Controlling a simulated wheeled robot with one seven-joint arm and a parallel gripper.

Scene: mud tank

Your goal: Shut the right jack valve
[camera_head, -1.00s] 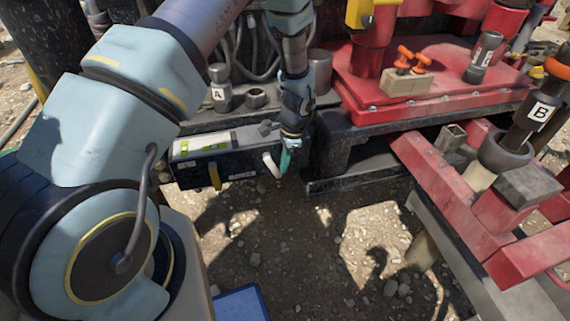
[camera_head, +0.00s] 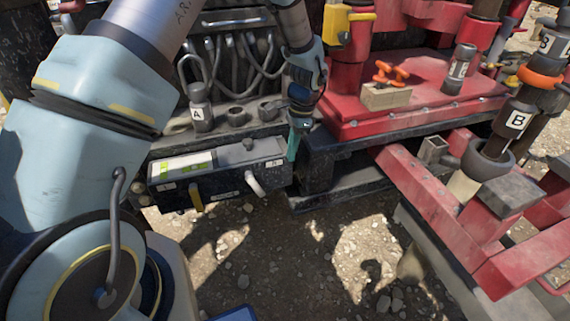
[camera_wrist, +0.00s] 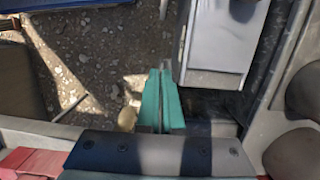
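A dark valve box (camera_head: 222,183) hangs at the front of the machine, below post A. It has a yellow handle (camera_head: 196,197) on the left and a white handle (camera_head: 255,184) on the right; the white one slants down and to the right. My gripper (camera_head: 293,147) is at the box's right end, right of and above the white handle and apart from it. In the wrist view my gripper's teal fingers (camera_wrist: 161,100) lie side by side, with nothing visible between them. I cannot identify the white handle in the wrist view.
A red platform (camera_head: 430,85) with orange levers (camera_head: 391,72) stands to the right of my gripper. Red beams (camera_head: 425,190) and a post marked B (camera_head: 515,122) are farther right. Hoses hang behind the box. Open gravel (camera_head: 300,250) lies in front.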

